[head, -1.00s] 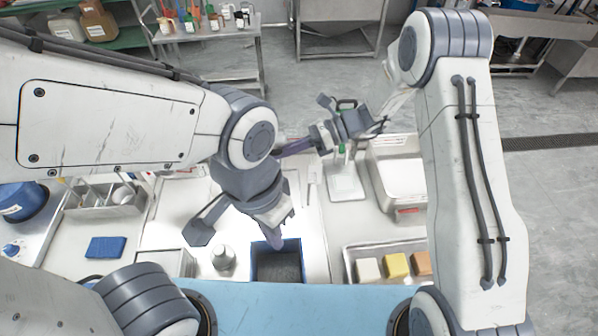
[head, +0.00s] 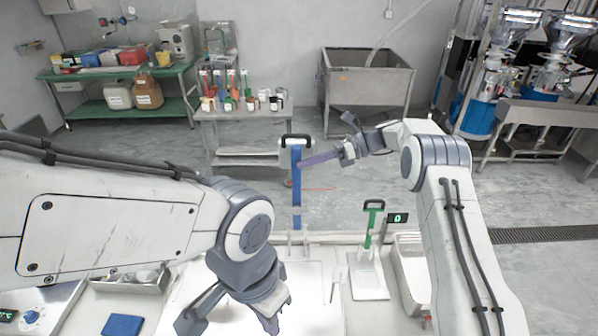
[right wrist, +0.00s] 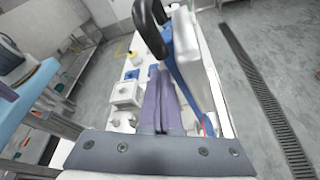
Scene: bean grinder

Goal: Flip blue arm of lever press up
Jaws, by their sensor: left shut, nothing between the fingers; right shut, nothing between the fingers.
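The blue arm (head: 297,187) of the lever press stands upright in the head view, with a black handle (head: 296,140) on top. The right wrist view shows the blue arm (right wrist: 187,78) and black handle (right wrist: 150,27) just right of and above the fingers. My right gripper (head: 302,163) is shut and empty. Its purple fingertips are at the blue arm's upper part, below the handle; contact cannot be told. My left gripper (head: 272,322) is shut and empty, low over the table at the bottom edge. The lower press is partly cropped.
A smaller green-armed press (head: 371,228) and a digital display (head: 397,218) stand to the right. A white bin (head: 410,265) is beside them. A cart of bottles (head: 240,125) and a steel sink (head: 367,85) stand beyond open floor.

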